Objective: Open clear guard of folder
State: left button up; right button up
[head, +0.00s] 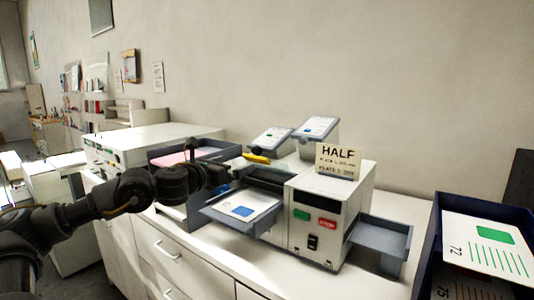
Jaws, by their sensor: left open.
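The folder (318,222) is a white and dark grey machine on the counter, with a green button, a red button and a black switch on its front. A sheet with a blue block lies on its left tray (222,216). A dark opening shows above that tray; the clear guard cannot be made out for certain there. A yellow piece (256,158) shows at the back of the opening. My left gripper (226,181) is open and empty at the left side of the opening, above the tray. Whether it touches the folder cannot be told. My right gripper is out of view.
A "HALF" sign (338,160) stands on the folder. A grey output tray (378,240) juts right. A dark blue bin (436,225) with printed sheets stands far right. A dark tray with pink sheets (175,158) and a white machine (120,145) are left.

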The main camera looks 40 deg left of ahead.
aim_at(255, 157)
pick_arm(q)
jog(key=w+p, duration=0.2)
jog(key=w, duration=0.1)
jog(key=w+p, duration=0.2)
jog(key=w, duration=0.2)
jog(key=w+p, duration=0.2)
jog(key=w, duration=0.1)
jog(key=shift+w+r, duration=0.25)
jog(key=shift+r, duration=0.1)
jog(key=shift+w+f, duration=0.2)
jog(key=shift+w, duration=0.15)
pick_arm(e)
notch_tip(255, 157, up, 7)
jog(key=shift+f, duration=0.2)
pick_arm(q)
jog(key=shift+r, duration=0.1)
jog(key=c, duration=1.1)
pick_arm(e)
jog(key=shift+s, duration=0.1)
pick_arm(q)
jog(key=shift+r, duration=0.15)
